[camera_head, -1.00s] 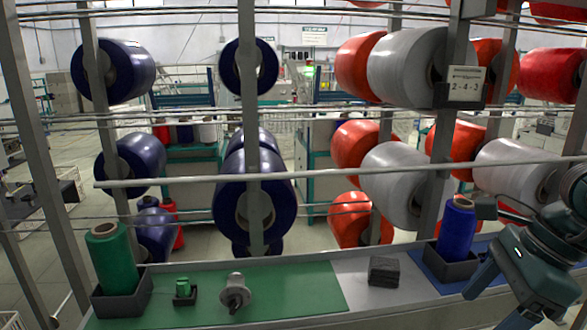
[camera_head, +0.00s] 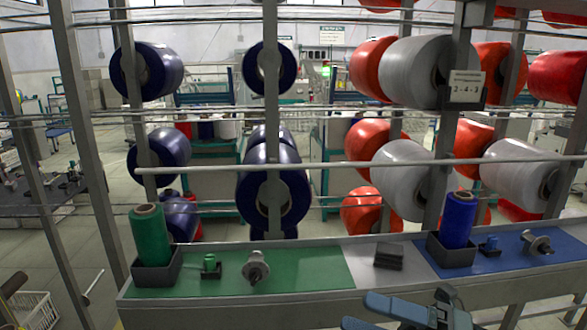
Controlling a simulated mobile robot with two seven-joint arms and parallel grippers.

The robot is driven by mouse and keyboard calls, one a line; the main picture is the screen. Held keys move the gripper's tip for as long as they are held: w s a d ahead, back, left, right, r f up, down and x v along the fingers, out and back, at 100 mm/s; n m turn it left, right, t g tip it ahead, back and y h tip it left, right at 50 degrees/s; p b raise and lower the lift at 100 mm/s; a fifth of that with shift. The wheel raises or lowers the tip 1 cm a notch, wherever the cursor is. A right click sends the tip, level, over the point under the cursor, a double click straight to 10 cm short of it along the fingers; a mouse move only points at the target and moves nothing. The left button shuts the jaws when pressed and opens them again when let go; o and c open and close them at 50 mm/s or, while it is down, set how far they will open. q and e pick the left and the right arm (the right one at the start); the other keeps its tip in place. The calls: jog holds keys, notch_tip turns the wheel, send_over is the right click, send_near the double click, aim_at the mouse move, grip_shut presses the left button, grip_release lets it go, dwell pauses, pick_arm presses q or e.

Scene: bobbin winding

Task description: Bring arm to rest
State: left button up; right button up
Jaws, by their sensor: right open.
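My right gripper (camera_head: 360,311) is low at the bottom edge, right of the middle. Its blue-grey fingers point left and are apart, with nothing visible between them. It is in front of the shelf edge, clear of the things on the shelf. The lower finger is partly cut off by the frame, and most of the arm is out of view. My left gripper does not show.
The shelf (camera_head: 352,266) bears a green cone (camera_head: 148,236) and a blue cone (camera_head: 458,220) in dark holders, small bobbins (camera_head: 209,262) (camera_head: 491,244), metal winder parts (camera_head: 255,267) (camera_head: 536,242) and a dark block (camera_head: 389,256). Large spools (camera_head: 273,190) hang behind.

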jog(key=w+d+f+m+t+h, duration=0.2)
jog(key=f+m+t+h, duration=0.45)
jog(key=m, duration=0.65)
jog(key=w+d+f+m+t+h, duration=0.1)
jog(key=d+f+m+t+h, duration=0.2)
jog(key=f+m+t+h, duration=0.7)
jog(key=s+a+f+m+g+p, duration=0.1)
jog(key=s+f+m+g, duration=0.9)
jog(key=f, duration=0.5)
jog(key=shift+s+m+g+h, duration=0.35)
jog(key=shift+s+m, duration=0.15)
jog(key=shift+m, duration=0.4)
